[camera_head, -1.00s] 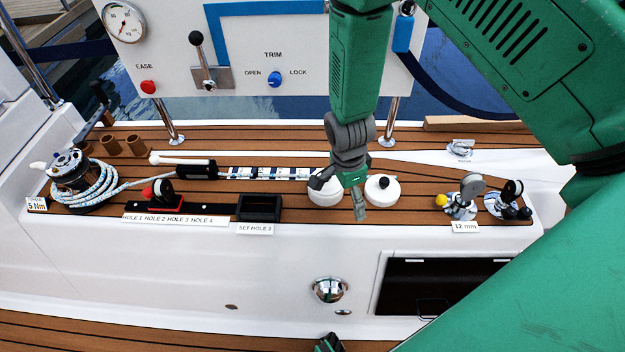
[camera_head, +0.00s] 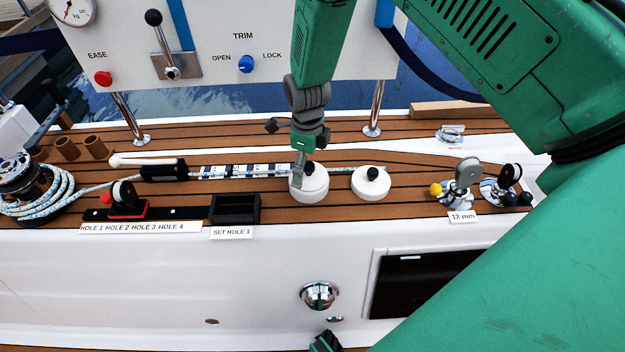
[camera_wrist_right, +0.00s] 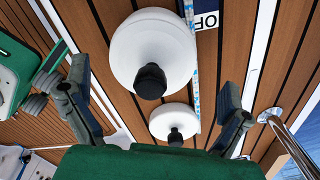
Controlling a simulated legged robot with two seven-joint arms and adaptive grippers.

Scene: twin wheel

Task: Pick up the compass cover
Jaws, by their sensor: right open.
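Two round white covers with black knobs sit on the teak deck: a left cover (camera_head: 310,187) and a right cover (camera_head: 370,184). Which one is the compass cover I cannot tell. My right gripper (camera_head: 300,170) is open at the left cover, its finger overlapping the cover's knob side in the head view. In the right wrist view the larger, nearer cover (camera_wrist_right: 150,45) has its knob between the open fingers (camera_wrist_right: 153,80), and the smaller cover (camera_wrist_right: 174,120) shows below. Contact cannot be told. A small green and dark part of mine (camera_head: 325,343) shows at the bottom edge; its jaw state is unclear.
A lettered strip (camera_head: 245,171) runs left of the covers. A black open box (camera_head: 235,209) lies front left. Two pulley blocks (camera_head: 468,175) (camera_head: 508,180) stand at the right. Metal posts (camera_head: 375,112) hold the panel behind. Bare deck lies between the right cover and the blocks.

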